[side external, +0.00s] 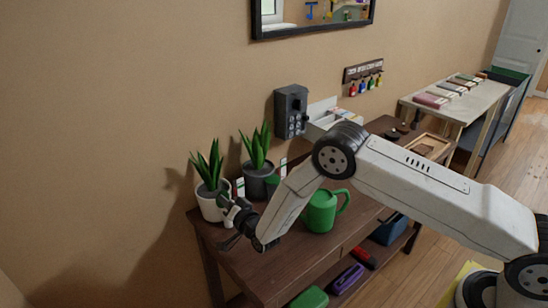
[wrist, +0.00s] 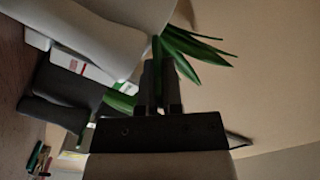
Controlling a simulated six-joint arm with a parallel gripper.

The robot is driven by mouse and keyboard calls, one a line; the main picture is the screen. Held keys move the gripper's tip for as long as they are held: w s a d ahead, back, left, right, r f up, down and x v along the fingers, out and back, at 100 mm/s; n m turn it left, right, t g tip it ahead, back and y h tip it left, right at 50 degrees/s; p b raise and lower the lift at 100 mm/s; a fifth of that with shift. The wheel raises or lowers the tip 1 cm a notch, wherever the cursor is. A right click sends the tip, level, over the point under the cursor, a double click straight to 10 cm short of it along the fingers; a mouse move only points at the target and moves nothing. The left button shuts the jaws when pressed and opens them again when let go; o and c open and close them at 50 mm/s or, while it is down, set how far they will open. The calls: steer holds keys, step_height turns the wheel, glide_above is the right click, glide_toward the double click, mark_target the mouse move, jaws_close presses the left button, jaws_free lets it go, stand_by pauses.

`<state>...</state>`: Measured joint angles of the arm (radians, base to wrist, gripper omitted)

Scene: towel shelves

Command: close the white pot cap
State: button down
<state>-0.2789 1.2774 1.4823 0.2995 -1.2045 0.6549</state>
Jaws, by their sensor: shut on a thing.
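The white pot (side external: 207,207) stands at the left end of the brown table with a spiky green plant (side external: 208,166) in it. My gripper (side external: 230,210) is at the pot's right side. In the wrist view, a pale pot (wrist: 95,32) fills the upper left, and green leaves (wrist: 185,50) stand out beside my gripper's fingertips (wrist: 159,68). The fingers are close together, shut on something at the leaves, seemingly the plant. The exact contact is dark and hard to see. I cannot make out a separate cap.
A dark grey pot (side external: 258,183) with a similar plant stands close behind. A grey box (side external: 291,111) hangs on the wall. A lower shelf holds a purple item (side external: 347,279). The table's front-left corner looks clear.

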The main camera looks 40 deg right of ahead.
stand_by(0.4)
steer(key=c, duration=0.8)
jaws_free()
